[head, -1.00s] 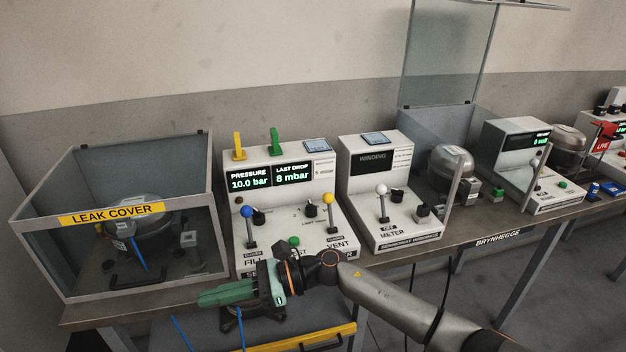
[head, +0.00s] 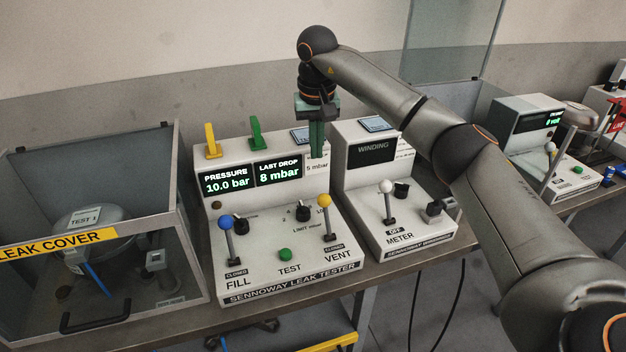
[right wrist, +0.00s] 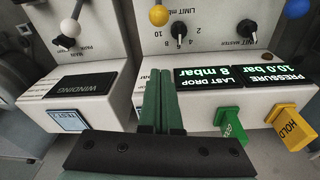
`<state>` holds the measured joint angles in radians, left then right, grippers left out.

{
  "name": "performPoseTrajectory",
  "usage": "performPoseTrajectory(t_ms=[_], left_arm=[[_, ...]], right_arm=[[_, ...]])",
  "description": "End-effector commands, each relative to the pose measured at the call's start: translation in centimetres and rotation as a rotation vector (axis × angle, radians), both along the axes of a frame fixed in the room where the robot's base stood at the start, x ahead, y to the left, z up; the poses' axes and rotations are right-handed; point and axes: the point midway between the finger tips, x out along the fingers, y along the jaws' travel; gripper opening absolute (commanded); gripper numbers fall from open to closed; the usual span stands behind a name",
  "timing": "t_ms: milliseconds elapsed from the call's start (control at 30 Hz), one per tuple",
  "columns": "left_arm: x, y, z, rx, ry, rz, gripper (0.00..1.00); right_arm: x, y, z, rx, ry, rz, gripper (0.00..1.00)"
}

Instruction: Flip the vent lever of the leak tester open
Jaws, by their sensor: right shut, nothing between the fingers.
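The leak tester (head: 262,262) is a white sloped console on the bench, its display reading 10.0 bar and 8 mbar. Its vent lever (head: 328,222), with a yellow knob, stands upright at the right of the panel, above a label reading CLOSED and VENT. In the right wrist view the yellow knob (right wrist: 159,15) shows at the top edge. My right gripper (head: 317,155) points down, shut and empty, above and behind the vent lever, in front of the display's right end. Its green fingers (right wrist: 158,100) lie together in the right wrist view. My left gripper is not in view.
A blue fill lever (head: 228,235) and a green test button (head: 285,255) share the panel. Yellow and green tabs (head: 255,132) stand on top. The winding meter (head: 405,220) is close on the right, the leak cover box (head: 150,285) on the left.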

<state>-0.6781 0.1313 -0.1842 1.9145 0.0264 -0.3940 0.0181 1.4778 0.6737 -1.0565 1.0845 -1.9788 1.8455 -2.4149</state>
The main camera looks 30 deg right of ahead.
Motion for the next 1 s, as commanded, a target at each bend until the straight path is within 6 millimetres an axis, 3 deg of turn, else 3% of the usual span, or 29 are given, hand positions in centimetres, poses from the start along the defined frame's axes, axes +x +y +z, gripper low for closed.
performPoseTrajectory(t_ms=[367, 533, 1000], left_arm=[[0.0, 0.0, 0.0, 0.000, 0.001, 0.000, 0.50], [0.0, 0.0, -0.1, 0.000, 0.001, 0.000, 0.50], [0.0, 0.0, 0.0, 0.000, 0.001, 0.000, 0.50]], right_arm=[[-0.1, -0.6, 0.4, -0.018, 0.004, 0.002, 0.00], [0.0, -0.7, -0.6, -0.017, 0.004, 0.002, 0.00], [1.0, -1.5, -10.1, -0.015, 0.008, 0.001, 0.00]])
